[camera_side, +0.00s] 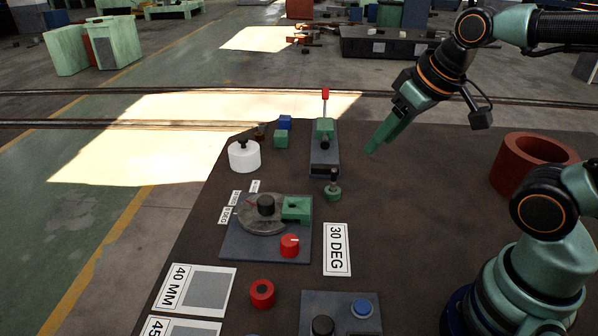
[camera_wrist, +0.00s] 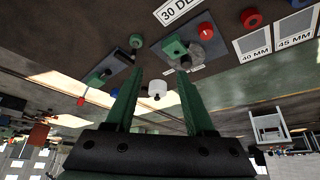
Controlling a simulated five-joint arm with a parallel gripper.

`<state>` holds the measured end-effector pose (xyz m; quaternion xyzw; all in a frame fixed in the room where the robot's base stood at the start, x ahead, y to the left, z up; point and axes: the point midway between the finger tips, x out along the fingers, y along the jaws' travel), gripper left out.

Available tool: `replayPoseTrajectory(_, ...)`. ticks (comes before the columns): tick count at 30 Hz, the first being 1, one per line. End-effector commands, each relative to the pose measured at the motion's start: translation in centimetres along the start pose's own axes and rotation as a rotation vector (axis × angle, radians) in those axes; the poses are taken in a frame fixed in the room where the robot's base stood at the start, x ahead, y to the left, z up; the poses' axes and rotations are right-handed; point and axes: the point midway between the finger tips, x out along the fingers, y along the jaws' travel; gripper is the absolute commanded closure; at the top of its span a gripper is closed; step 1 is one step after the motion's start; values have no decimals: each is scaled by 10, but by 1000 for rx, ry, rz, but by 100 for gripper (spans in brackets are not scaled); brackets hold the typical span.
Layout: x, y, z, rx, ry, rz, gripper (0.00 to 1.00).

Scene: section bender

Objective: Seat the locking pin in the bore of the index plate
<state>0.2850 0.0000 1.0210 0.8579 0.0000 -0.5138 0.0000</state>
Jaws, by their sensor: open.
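The index plate (camera_side: 250,222) is a grey disc with a black knob on a blue-grey base; a green block (camera_side: 297,208) sits at its right edge. It also shows at the top of the wrist view (camera_wrist: 208,47). What looks like the locking pin (camera_side: 333,190), with a black knob and a green lower part, stands on the bench right of and behind the plate; it shows in the wrist view too (camera_wrist: 136,41). The bore cannot be made out. My gripper (camera_side: 372,148) is open and empty, above the bench and right of the pin; its two green fingers (camera_wrist: 160,72) are spread apart.
A slide fixture (camera_side: 324,163) with a red-tipped lever stands behind the pin. A white cylinder (camera_side: 244,156) and small cubes (camera_side: 281,139) lie left of it. A red knob (camera_side: 290,243), a 30 DEG card (camera_side: 337,249) and a red ring (camera_side: 262,292) are nearer.

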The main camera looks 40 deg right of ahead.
Motion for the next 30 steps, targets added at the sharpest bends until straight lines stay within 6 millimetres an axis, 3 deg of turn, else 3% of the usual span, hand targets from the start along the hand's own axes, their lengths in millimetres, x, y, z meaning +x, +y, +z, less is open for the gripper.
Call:
replayPoseTrajectory(7,2,4,-14,-115,-41,3,46)
replayPoseTrajectory(14,21,18,-54,-475,-158,-21,46)
replayPoseTrajectory(21,61,37,-91,-873,-274,-107,46)
replayPoseTrajectory(30,130,64,-114,-1330,-370,-284,46)
